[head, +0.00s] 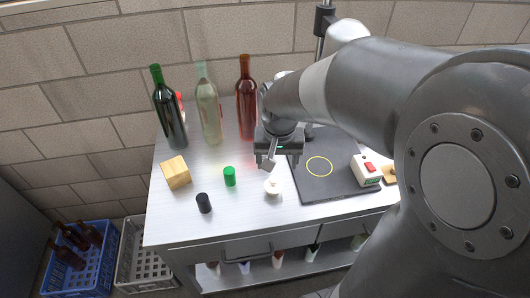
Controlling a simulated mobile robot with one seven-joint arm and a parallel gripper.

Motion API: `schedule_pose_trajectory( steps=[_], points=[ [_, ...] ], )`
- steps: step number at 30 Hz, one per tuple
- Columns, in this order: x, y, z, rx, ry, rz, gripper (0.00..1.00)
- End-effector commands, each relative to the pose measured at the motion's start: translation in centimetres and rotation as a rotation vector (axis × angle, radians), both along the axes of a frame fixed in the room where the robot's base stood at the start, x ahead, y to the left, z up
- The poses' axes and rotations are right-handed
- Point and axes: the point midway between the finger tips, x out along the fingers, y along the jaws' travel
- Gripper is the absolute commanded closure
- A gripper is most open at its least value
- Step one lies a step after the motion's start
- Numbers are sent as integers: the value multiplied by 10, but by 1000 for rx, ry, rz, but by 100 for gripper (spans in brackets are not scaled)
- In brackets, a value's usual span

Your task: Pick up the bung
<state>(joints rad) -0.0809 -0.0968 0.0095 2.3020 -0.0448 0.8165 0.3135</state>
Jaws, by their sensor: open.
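My gripper (268,163) is open and empty above the metal worktop, pointing down. A small white stopper-shaped piece (272,187) stands on the worktop just below and in front of it, apart from the jaws. A green cylinder (229,176) stands upright to the left of the gripper. A black cylinder (204,203) stands further left, near the front edge. Which of these small pieces is the bung I cannot tell for certain; the white one looks most like a stopper. My arm hides part of the worktop behind the gripper.
A wooden block (176,173) lies at left. Green (171,115), clear (208,110) and brown (246,105) bottles stand at the back. A dark mat (310,188) with a yellow ring lies right, beside a white box with red switch (366,171). Crates (82,275) stand on the floor.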

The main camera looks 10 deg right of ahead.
Motion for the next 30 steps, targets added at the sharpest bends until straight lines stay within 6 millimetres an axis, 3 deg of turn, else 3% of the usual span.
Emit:
schedule_pose_trajectory(
  steps=[10, 30],
  points=[
    [6, 0, -47, -1, 8, -2, 32],
    [14, 3, -108, -1, 5, -2, 32]
  ],
)
